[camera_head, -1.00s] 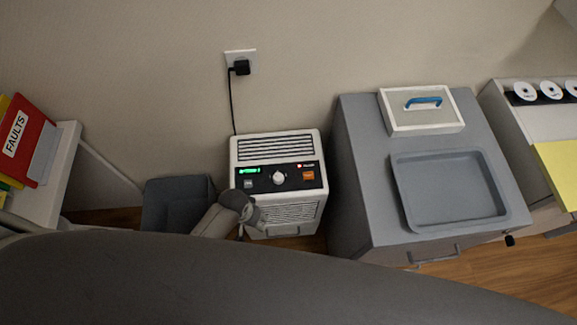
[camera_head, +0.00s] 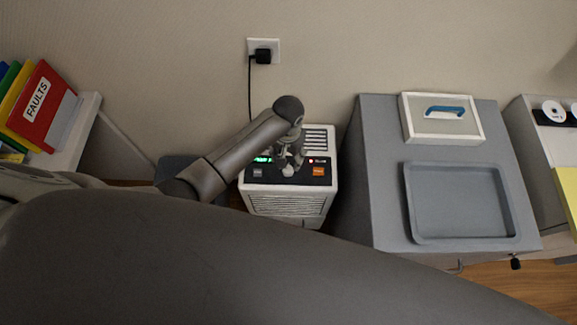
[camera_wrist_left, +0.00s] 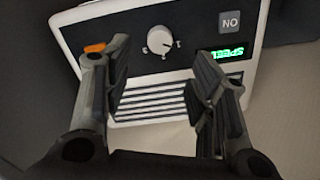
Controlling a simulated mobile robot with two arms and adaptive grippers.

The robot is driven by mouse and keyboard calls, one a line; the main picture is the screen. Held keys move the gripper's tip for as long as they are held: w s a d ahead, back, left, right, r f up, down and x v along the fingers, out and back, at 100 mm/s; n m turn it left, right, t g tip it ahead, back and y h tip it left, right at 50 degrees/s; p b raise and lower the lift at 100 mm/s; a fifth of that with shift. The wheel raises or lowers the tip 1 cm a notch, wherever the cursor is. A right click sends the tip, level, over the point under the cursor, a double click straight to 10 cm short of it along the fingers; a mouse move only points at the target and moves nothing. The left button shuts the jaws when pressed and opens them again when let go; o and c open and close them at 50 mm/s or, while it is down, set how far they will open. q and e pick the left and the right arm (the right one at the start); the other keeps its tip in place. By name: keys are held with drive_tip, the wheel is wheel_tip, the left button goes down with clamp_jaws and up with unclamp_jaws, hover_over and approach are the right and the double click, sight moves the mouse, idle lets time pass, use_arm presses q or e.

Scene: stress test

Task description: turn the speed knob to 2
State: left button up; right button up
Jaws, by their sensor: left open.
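The speed knob (camera_wrist_left: 160,41) is a round white dial on the black control panel of a white box-shaped unit (camera_head: 288,203). In the left wrist view the knob is in plain sight, beyond and between my open fingers, apart from both. My left gripper (camera_wrist_left: 162,90) is open and empty. In the head view the gripper (camera_head: 290,165) is over the panel and largely covers the knob. A green lit display (camera_wrist_left: 224,54) and a grey button (camera_wrist_left: 231,20) sit beside the knob; the display's text is only partly readable. My right gripper is not in view.
An orange button (camera_head: 318,171) is on the panel's right. A grey cabinet (camera_head: 385,215) with a tray (camera_head: 412,225) and a white box (camera_head: 412,130) stands close to the right. A wall socket (camera_head: 278,47) with a plug is behind. Binders (camera_head: 50,125) stand at left.

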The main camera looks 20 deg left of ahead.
sight(288, 169)
use_arm(q)
wheel_tip(288, 169, down, 8)
drive_tip(key=shift+f+b, duration=0.15)
drive_tip(key=shift+b, duration=0.4)
drive_tip(key=c, duration=1)
